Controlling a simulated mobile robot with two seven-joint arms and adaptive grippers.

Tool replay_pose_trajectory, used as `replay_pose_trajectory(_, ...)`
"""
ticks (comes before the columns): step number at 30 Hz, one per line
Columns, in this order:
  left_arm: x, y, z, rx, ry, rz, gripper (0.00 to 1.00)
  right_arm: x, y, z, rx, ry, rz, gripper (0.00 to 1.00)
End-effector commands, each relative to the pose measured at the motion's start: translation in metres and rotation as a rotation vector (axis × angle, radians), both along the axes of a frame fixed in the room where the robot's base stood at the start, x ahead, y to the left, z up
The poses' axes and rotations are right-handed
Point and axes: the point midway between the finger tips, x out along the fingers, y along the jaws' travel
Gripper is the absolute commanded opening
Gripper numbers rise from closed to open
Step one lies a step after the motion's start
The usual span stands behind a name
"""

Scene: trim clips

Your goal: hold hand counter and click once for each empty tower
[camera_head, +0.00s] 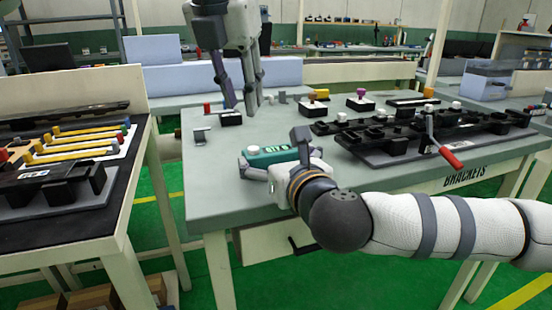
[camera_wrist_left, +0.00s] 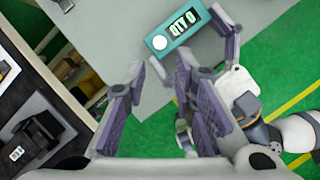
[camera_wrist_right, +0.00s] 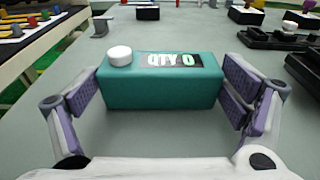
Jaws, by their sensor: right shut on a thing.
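A teal hand counter (camera_head: 270,154) with a white button and a display reading QTY 0 is at the near left part of the green table. My right gripper (camera_wrist_right: 165,90) is shut on its two ends; both fingers show beside it in the right wrist view. My left gripper (camera_head: 241,108) points down over the table, behind the counter. In the left wrist view its fingers (camera_wrist_left: 160,95) are apart with nothing between them, and the counter (camera_wrist_left: 182,38) shows beyond them. I cannot tell which things are the towers.
Small black blocks with purple (camera_head: 360,102) and orange (camera_head: 318,97) tops stand at the back. Black trays (camera_head: 395,140) and a red-handled crank (camera_head: 445,152) fill the right side. A dark-topped table (camera_head: 95,222) with coloured-tipped yellow bars stands left, across a gap.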

Motion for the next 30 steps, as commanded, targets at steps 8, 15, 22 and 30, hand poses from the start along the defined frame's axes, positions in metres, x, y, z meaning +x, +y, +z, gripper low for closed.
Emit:
replay_pose_trajectory(8, 0.0000, 0.0000, 0.0000, 0.000, 0.000, 0.000, 0.00, -0.0002, 0.0001, -0.0002, 0.000, 0.000, 0.000, 0.60)
replay_pose_trajectory(15, 0.0000, 0.0000, 0.0000, 0.000, 0.000, 0.000, 0.00, -0.0003, 0.0000, -0.0003, 0.000, 0.001, 0.000, 0.60)
replay_pose_trajectory(22, 0.0000, 0.0000, -0.0001, 0.000, 0.000, 0.000, 0.00, -0.0003, 0.0000, -0.0003, 0.000, 0.001, 0.000, 0.60)
replay_pose_trajectory(30, 0.0000, 0.0000, 0.0000, 0.000, 0.000, 0.000, 0.00, -0.0003, 0.0000, -0.0003, 0.000, 0.001, 0.000, 0.60)
